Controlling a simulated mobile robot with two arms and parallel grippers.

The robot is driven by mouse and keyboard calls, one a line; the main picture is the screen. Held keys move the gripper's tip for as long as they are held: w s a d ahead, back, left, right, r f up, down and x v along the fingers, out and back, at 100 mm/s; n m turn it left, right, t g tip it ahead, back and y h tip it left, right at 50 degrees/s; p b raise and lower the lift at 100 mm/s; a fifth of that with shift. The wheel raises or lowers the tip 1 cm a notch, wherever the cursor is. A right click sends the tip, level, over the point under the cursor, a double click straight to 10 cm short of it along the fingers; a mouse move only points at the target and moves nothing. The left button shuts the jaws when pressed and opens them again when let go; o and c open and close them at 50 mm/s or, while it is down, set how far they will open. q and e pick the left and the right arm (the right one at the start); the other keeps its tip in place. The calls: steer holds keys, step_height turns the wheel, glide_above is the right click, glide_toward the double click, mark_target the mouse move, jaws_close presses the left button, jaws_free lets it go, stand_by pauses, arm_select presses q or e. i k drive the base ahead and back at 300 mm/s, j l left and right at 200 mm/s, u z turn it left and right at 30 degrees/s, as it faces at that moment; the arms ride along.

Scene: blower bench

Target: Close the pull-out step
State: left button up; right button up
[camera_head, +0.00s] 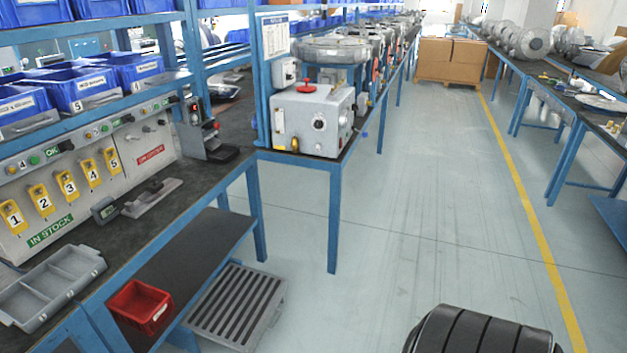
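The pull-out step (237,307) is a grey platform with dark slats, low near the floor at the left workbench. It sticks out from under the dark lower shelf (205,248) into the aisle. Its inner edge is partly hidden behind the shelf and a blue bench leg. Neither of my grippers is in view, so nothing of mine is seen touching the step.
A red bin (140,307) sits on the lower shelf. A grey compartment tray (50,287) lies on the benchtop above. A blue bench leg (333,230) stands beyond the step. The aisle floor (420,210) to the right is clear, with cardboard boxes (450,62) far back.

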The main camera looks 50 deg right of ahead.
mark_target(234, 312)
steer(key=z, duration=1.3)
